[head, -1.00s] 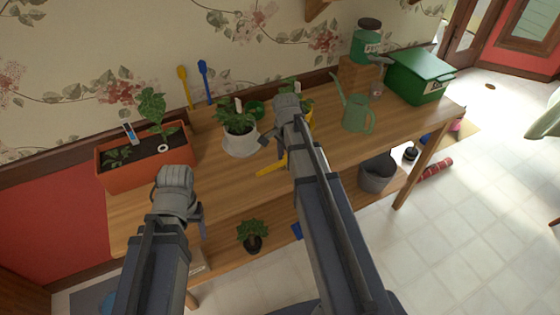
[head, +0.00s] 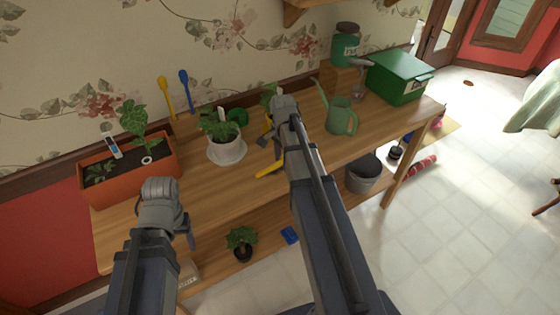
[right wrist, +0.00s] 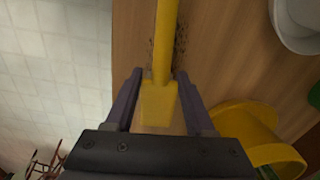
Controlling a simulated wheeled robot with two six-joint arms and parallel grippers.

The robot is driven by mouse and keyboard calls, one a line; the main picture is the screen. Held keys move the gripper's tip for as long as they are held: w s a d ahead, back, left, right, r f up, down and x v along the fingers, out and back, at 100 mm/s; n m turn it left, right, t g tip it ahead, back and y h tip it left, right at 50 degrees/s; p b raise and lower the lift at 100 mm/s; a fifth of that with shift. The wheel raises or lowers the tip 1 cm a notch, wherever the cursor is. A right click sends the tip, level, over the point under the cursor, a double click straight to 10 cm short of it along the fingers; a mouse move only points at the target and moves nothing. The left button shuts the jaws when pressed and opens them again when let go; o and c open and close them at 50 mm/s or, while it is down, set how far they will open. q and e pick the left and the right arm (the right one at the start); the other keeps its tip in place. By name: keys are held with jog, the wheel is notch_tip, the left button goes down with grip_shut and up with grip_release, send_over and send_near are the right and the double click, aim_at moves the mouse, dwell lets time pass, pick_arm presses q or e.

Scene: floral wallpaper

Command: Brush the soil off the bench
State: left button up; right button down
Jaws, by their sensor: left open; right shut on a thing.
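The wooden bench (head: 225,195) runs across the head view. My right gripper (head: 270,145) is over its middle, shut on a yellow brush handle (head: 269,165). In the right wrist view, the handle (right wrist: 165,45) sits between the fingers (right wrist: 158,100) and runs out over the bench top; bristles are not visible. Dark soil specks (right wrist: 181,36) lie on the wood on both sides of the handle. I cannot make out soil in the head view. My left gripper (head: 188,232) is open and empty, in front of the bench's left part.
An orange planter (head: 135,178), a plant in a white pot (head: 227,151), a green watering can (head: 341,117) and a green box (head: 398,78) stand on the bench. A yellow round container (right wrist: 245,130) is close beside my right gripper. A grey bucket (head: 363,175) stands lower down.

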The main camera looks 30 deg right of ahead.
jog(key=shift+d, duration=0.1)
jog(key=shift+d+f, duration=0.1)
jog(key=shift+d, duration=1.5)
jog(key=shift+w, duration=0.1)
jog(key=shift+w+d, duration=0.1)
jog(key=shift+d, duration=1.7)
jog(key=shift+a, duration=0.1)
jog(key=shift+s+a, duration=0.2)
jog(key=shift+a, duration=1.6)
jog(key=shift+a, duration=0.1)
